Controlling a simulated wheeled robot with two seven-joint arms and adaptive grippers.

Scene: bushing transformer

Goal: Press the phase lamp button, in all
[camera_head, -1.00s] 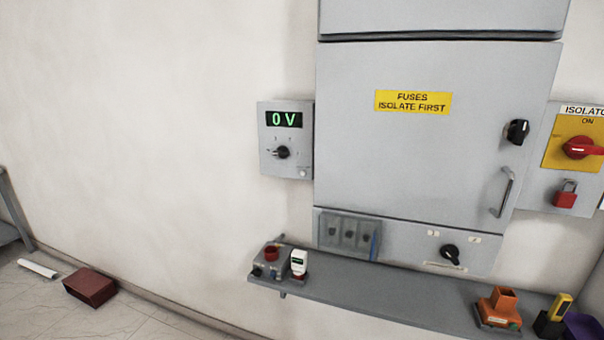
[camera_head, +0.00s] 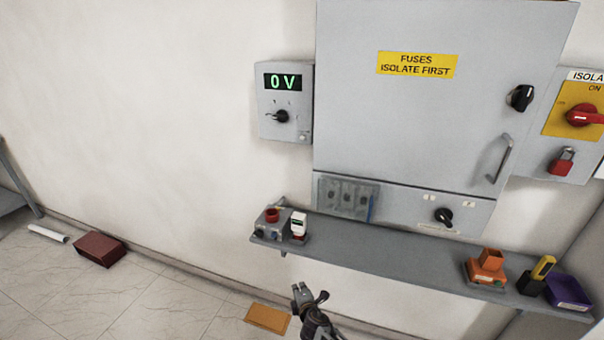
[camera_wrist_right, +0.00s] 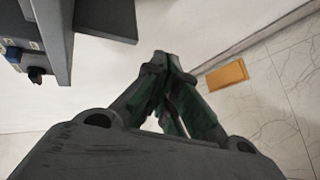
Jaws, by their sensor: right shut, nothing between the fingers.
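A grey voltage box (camera_head: 286,100) hangs on the wall left of the cabinet. Its display reads 0 V. It has a black selector knob (camera_head: 281,116) and a small pale round button (camera_head: 303,135) at its lower right corner. I cannot tell whether this is the phase lamp button, as no label is readable. My right gripper (camera_head: 303,291) is low at the bottom of the head view, below the shelf and well away from the box. In the right wrist view its fingertips (camera_wrist_right: 162,60) meet, shut and empty. My left gripper is not in view.
A grey shelf (camera_head: 390,260) juts out under the cabinet (camera_head: 430,120), above my right gripper. It bears a grey device (camera_head: 268,228), a white-and-red tester (camera_head: 298,226), an orange device (camera_head: 487,268) and a purple bin (camera_head: 568,292). An orange-brown plate (camera_head: 267,318) lies on the floor.

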